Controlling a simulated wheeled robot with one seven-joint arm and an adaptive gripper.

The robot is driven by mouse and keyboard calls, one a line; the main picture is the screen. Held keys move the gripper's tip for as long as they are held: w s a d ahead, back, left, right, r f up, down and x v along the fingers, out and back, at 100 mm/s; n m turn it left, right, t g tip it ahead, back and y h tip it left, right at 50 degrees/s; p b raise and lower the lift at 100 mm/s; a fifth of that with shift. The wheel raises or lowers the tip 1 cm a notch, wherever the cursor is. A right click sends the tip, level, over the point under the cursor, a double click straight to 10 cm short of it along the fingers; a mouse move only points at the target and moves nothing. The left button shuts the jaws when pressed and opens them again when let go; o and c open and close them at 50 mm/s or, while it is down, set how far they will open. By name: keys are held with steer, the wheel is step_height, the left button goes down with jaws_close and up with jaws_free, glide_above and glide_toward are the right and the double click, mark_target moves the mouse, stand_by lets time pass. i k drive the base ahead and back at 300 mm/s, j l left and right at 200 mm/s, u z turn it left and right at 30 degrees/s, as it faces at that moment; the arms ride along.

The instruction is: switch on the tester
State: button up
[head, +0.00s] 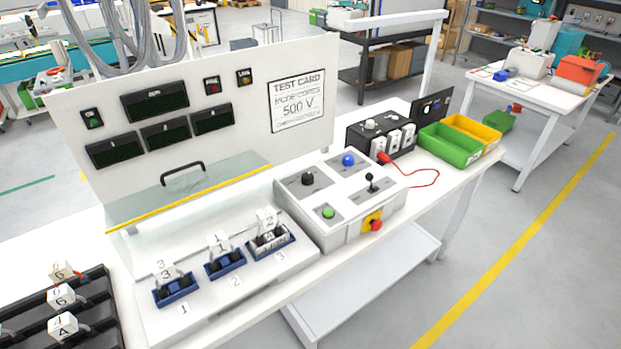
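The tester has a white upright panel (235,105) with several dark displays (155,100), small red (212,86) and amber (244,77) parts, a small black part with a green centre (92,118) at its left, and a card reading 500 V (298,103). Its grey control box (340,200) carries a black knob (308,179), a blue button (348,160), a black lever (371,183), a green button (328,212) and a red stop button on yellow (373,222). A clear guard (190,190) with a yellow edge and black handle stands behind blue holders (226,263). My gripper is out of view.
The holders, marked 1 to 3, bear white tagged pieces. A black rack (85,315) with numbered white tags lies front left. A black socket box (380,138) with a red lead, a green bin (450,146) and a yellow bin (472,131) stand right. Floor at right is open.

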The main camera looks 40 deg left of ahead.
mark_target(369, 177)
steer(key=u, duration=1.2)
steer(key=i+j, duration=0.1)
steer(key=i, duration=0.35)
